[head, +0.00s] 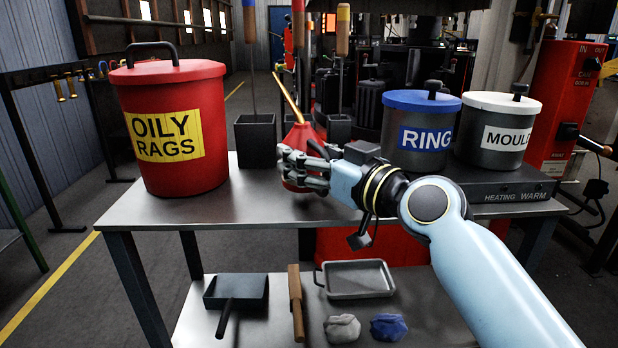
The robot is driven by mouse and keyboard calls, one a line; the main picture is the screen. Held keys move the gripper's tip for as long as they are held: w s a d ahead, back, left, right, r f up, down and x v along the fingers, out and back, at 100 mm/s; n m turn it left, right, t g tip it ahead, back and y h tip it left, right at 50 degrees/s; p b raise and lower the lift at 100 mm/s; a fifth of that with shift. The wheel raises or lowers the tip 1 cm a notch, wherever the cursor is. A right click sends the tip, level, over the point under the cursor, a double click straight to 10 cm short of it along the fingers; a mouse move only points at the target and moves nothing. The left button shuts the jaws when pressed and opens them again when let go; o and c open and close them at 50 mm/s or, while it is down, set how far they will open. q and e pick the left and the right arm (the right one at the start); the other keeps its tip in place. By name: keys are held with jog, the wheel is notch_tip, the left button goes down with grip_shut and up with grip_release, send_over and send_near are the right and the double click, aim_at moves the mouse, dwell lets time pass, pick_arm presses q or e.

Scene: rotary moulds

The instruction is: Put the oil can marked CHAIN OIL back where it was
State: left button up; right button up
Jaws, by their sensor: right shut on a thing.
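A red oil can (301,135) with a long thin brass-coloured spout stands roughly upright at the middle of the metal table (215,210). The spout leans up to the left. My right gripper (286,166) reaches in from the right and is shut on the can. Its fingers cover the can's lower front, so no CHAIN OIL marking shows. I cannot tell whether the can's base touches the table top. My left gripper is not in view.
A red OILY RAGS bin (200,100) stands left. Dark holders (255,140) with wooden-handled tools stand close behind the can. RING (400,150) and MOULD (480,145) pots sit right on a heating plate (505,188). The lower shelf (262,328) holds a dustpan, brush, tray and cloths.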

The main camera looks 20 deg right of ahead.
jog(key=shift+f, duration=1.05)
jog(key=shift+d+f+b, duration=0.1)
jog(key=shift+b, duration=0.25)
jog(key=shift+f, duration=0.15)
jog(key=o, duration=1.3)
jog(key=shift+c, duration=0.2)
jog(key=shift+s, duration=0.15)
jog(key=v, duration=1.1)
jog(key=shift+s+r, duration=0.25)
jog(key=shift+s, duration=0.1)
